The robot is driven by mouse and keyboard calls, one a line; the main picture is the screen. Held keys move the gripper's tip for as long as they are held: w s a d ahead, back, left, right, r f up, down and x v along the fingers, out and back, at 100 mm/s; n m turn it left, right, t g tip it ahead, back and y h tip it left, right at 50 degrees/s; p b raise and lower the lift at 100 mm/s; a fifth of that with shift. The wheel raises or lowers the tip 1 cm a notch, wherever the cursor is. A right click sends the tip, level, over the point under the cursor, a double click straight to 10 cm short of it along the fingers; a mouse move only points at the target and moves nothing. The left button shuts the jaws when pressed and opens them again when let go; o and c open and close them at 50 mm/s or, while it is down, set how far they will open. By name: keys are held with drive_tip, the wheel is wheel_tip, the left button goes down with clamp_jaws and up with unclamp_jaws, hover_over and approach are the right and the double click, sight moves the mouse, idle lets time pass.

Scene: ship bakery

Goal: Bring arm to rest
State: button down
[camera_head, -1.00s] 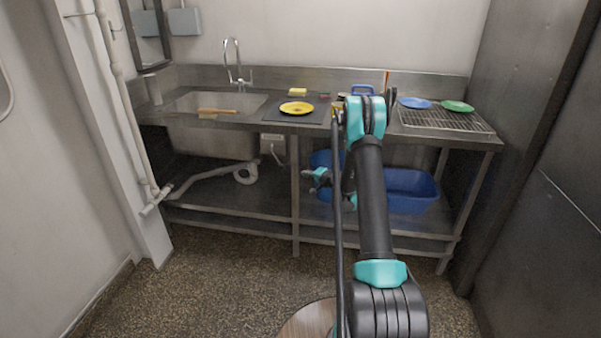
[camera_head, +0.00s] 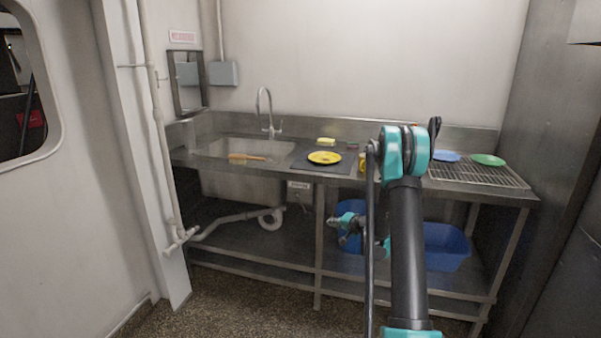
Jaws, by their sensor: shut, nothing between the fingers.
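My arm rises in front of the sink counter, bends at a teal elbow and folds back down. My gripper (camera_head: 332,221) is at the folded end, below the counter's front edge and in front of the blue tubs. It is small in the view and points left. It is shut, with nothing visible in it, and appears clear of the counter. My upper arm and elbow hide part of the counter behind them.
The steel counter (camera_head: 300,183) holds a sink (camera_head: 225,150), a yellow plate (camera_head: 324,157) on a dark mat, a sponge (camera_head: 326,141) and a wire rack (camera_head: 480,174) with blue and green plates. Blue tubs (camera_head: 446,250) stand below. The floor at front left is clear.

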drive_tip(key=s+a+r+n+g+h, duration=0.15)
drive_tip(key=s+r, duration=0.35)
drive_tip(key=s, duration=0.6)
drive_tip(key=s+a+r+n+g+h, duration=0.1)
drive_tip(key=s+a+r+n+g, duration=0.2)
drive_tip(key=s, duration=0.7)
drive_tip(key=s+d+n+g+h, duration=0.1)
drive_tip(key=s+d+h, duration=0.1)
drive_tip(key=s, duration=1.1)
drive_tip(key=s+d+f+n+g+h, duration=0.1)
drive_tip(key=s+d, duration=0.3)
drive_tip(key=s, duration=1)
drive_tip(key=shift+s+d+f+n+h, duration=0.15)
drive_tip(key=shift+s+f+n+h, duration=0.1)
drive_tip(key=shift+s+n+h, duration=0.15)
